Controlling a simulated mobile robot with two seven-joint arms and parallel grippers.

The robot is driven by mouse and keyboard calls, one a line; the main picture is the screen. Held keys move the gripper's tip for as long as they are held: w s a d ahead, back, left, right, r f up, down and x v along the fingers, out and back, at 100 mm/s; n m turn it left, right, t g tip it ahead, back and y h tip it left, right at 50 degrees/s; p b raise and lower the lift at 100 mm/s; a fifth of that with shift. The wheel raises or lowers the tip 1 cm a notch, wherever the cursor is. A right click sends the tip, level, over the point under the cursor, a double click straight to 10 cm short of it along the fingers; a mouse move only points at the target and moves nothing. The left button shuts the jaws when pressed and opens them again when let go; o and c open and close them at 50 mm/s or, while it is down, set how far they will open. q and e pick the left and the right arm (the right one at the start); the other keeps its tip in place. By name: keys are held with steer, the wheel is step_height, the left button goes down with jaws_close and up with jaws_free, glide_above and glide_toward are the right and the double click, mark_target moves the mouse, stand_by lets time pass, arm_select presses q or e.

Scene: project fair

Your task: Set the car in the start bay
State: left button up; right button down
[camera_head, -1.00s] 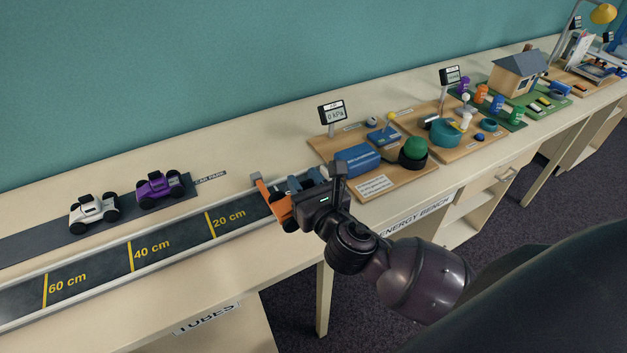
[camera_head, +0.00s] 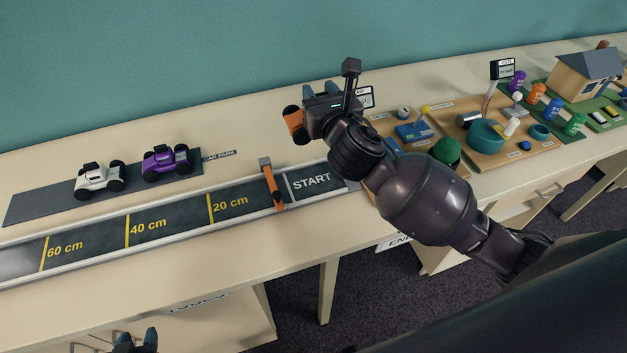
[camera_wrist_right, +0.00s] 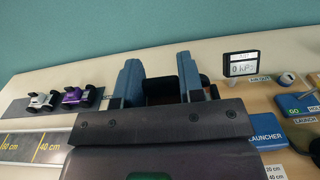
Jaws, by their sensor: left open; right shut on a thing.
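An orange car (camera_head: 293,120) with black wheels is mostly hidden behind my right gripper (camera_head: 320,91), which is shut on it. The car is held up, beyond the track's far side. In the right wrist view, a black part of the car (camera_wrist_right: 163,90) shows between the two blue-grey fingers. The start bay (camera_head: 312,181), marked START, is bare where it shows, at the right end of the dark track. An orange gate bar (camera_head: 271,185) crosses the track at the bay's left. My left gripper (camera_head: 136,343) is open at the bottom edge, partly cut off.
A white car (camera_head: 99,177) and a purple car (camera_head: 167,162) stand on the grey car park strip (camera_head: 40,207). The blue launcher (camera_wrist_right: 262,132) and pressure display (camera_wrist_right: 241,68) are right of the track. Light rails edge the track.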

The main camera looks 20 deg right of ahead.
steer(key=shift+w+a+r, duration=0.35)
steer(key=shift+w+r, duration=0.2)
steer(key=shift+r, duration=0.05)
steer(key=shift+f+b, duration=2.85)
steer(key=shift+f, duration=7.1)
steer(key=shift+r, duration=0.1)
